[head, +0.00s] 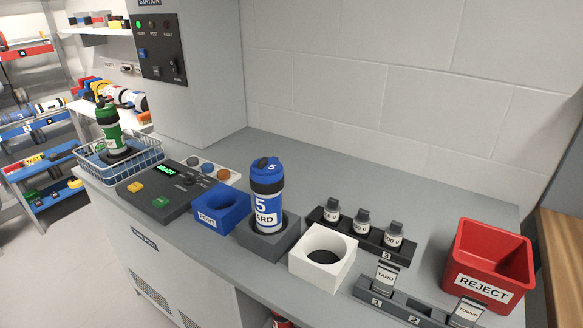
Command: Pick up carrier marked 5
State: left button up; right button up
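The carrier marked 5 (268,201) is a blue and white cylinder with a black band and a blue cap. Its label reads 5 and YARD. It stands upright in a dark grey square holder (254,241) near the middle of the counter. The holder hides its lower end. Neither of my grippers shows in the head view.
Left of the carrier are a blue PORT block (222,208), a control panel (160,199) and a wire basket (86,167) with a green carrier (109,126). To the right are a white holder (342,276), small tagged items (361,224) and a red REJECT bin (460,264). Counter behind is clear.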

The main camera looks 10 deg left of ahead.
aim_at(267, 189)
jog(key=i+j+z, duration=0.1)
jog(key=j, duration=0.95)
jog(key=i+j+z, duration=0.1)
jog(key=j, duration=0.9)
